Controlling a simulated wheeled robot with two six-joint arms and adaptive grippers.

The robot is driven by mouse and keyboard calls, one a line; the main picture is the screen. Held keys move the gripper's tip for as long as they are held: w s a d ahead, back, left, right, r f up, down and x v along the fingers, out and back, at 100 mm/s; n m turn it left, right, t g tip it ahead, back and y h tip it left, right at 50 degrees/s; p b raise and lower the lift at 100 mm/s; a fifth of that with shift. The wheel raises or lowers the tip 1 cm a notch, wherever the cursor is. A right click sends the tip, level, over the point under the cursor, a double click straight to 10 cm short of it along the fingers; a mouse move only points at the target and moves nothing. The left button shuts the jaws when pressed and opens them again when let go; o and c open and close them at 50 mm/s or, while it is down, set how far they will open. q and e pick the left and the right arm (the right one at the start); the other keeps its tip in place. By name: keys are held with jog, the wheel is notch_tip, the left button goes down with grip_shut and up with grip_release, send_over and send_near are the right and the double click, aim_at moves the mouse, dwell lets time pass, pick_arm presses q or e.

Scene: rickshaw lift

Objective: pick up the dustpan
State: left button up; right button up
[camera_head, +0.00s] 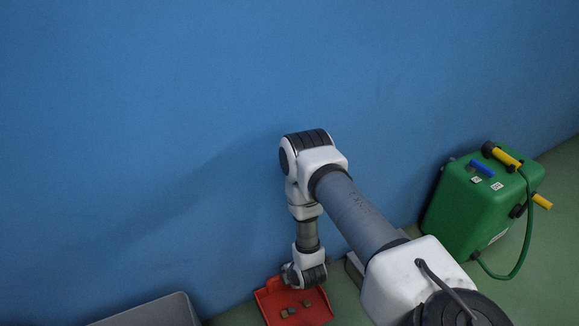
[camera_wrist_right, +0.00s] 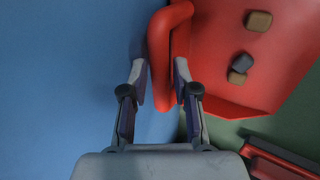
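The red dustpan (camera_head: 318,312) is at the bottom of the head view beside the blue wall, with a few small brownish blocks in it. In the right wrist view its pan (camera_wrist_right: 285,60) fills the upper right, and its loop handle (camera_wrist_right: 160,42) runs along the left side. My right gripper (camera_wrist_right: 161,82) points at the handle. One finger is on the wall side, the other inside the loop. In the head view the arm hides the gripper and handle. My left gripper is in neither view.
A green tank (camera_head: 472,215) with a hose and yellow handles stands on the floor at right. A grey box-like object (camera_head: 150,312) shows at the bottom left. The blue wall (camera_head: 150,120) is close beside my right arm. A red-edged object (camera_wrist_right: 280,160) lies at lower right in the wrist view.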

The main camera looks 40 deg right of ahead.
grip_shut()
